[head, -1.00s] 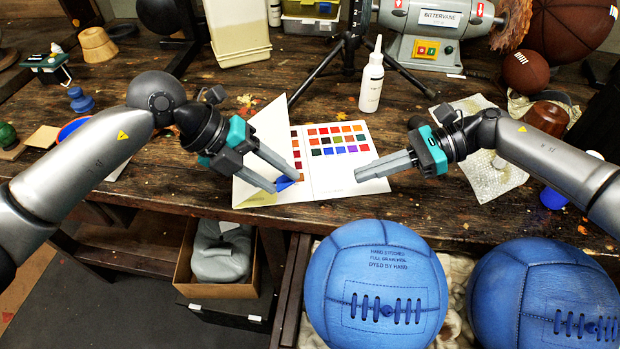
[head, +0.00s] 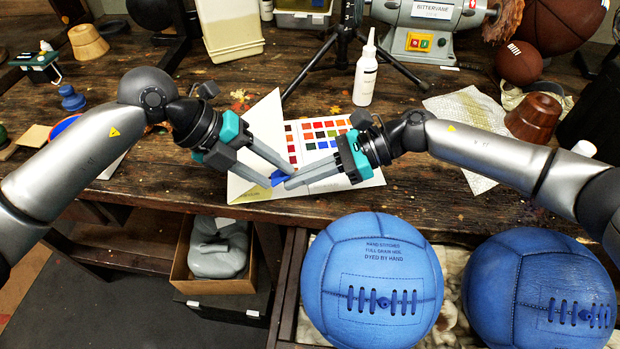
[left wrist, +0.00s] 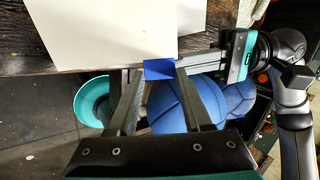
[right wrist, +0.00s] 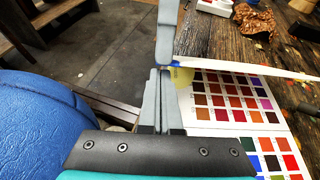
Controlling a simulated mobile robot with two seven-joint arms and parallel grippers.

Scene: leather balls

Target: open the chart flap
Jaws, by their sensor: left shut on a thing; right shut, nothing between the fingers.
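The chart (head: 345,184) lies on the bench with rows of colour squares; its swatches also show in the right wrist view (right wrist: 232,128). Its white flap (head: 262,125) stands tilted up at the chart's left side, and shows as a broad white panel in the left wrist view (left wrist: 105,30). My left gripper (head: 281,177) is shut on a small blue piece (left wrist: 159,69) at the flap's near edge; whether this piece is fixed to the flap is unclear. My right gripper (head: 289,184) is shut and empty, its tips close beside the blue piece (right wrist: 174,64).
A white bottle (head: 366,75) and a tripod (head: 343,50) stand behind the chart. A bench grinder (head: 425,30) is at the back. Two blue balls (head: 372,285) sit below the bench front. A speckled sheet (head: 470,115) lies on the right.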

